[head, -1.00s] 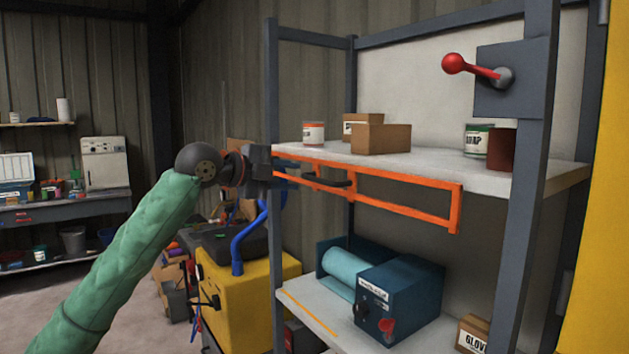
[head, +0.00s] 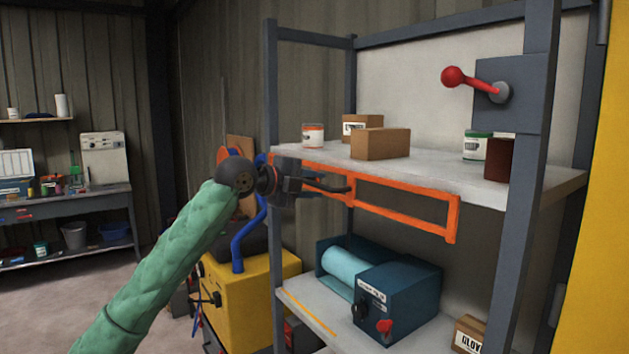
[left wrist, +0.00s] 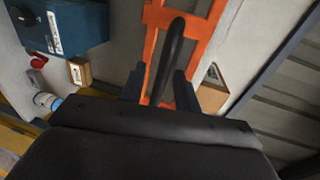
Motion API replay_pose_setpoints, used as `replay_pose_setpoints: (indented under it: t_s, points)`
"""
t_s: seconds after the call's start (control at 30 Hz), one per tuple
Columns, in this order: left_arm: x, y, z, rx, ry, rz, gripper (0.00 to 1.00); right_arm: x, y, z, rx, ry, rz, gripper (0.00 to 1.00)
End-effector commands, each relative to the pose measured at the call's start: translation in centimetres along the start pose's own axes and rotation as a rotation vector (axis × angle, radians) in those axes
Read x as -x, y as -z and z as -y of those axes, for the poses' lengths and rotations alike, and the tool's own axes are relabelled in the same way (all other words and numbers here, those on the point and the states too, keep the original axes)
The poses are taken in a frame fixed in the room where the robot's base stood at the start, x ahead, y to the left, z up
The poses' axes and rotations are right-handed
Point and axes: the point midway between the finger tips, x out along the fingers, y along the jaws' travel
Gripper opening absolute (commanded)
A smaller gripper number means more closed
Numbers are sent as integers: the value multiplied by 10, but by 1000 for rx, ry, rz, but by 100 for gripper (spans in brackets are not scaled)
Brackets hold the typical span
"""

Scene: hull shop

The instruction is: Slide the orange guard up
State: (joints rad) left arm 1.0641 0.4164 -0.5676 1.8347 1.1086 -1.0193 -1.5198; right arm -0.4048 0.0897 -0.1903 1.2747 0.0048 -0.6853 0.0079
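The orange guard (head: 405,213) is a flat open frame along the front of the upper shelf, just below its edge. A black bar handle (head: 335,188) sticks out from it; in the left wrist view the handle (left wrist: 168,60) runs between my fingers. My left gripper (head: 308,186) is at the left end of the guard, by the handle. Its two fingers (left wrist: 158,90) stand apart on either side of the handle, with a gap on the left and the right finger close to it. My right gripper is out of view.
The upper shelf (head: 430,170) carries cardboard boxes (head: 380,143) and cans. A blue machine (head: 400,295) with a teal roll stands on the lower shelf. A red-knobbed lever (head: 470,80) is at upper right. A yellow unit (head: 245,305) stands left of the rack.

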Motion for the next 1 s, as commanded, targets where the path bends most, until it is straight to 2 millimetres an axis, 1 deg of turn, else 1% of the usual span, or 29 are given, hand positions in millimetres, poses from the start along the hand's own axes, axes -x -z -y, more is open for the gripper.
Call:
replay_pose_setpoints:
  t_s: [0.13,0.4,0.57,0.77,0.83,0.97,1.0]
  points:
    - [-5,0,0,1,-1,0,32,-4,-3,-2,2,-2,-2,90]
    - [-5,0,0,0,0,0,32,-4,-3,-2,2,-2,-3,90]
    - [-5,0,0,0,0,0,1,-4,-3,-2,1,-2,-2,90]
    - [-5,0,0,0,-1,0,0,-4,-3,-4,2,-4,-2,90]
    - [-4,0,3,-1,-1,0,0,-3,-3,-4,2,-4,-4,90]
    - [0,0,23,-3,1,0,0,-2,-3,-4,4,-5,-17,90]
    - [1,0,31,-3,2,0,0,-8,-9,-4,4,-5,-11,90]
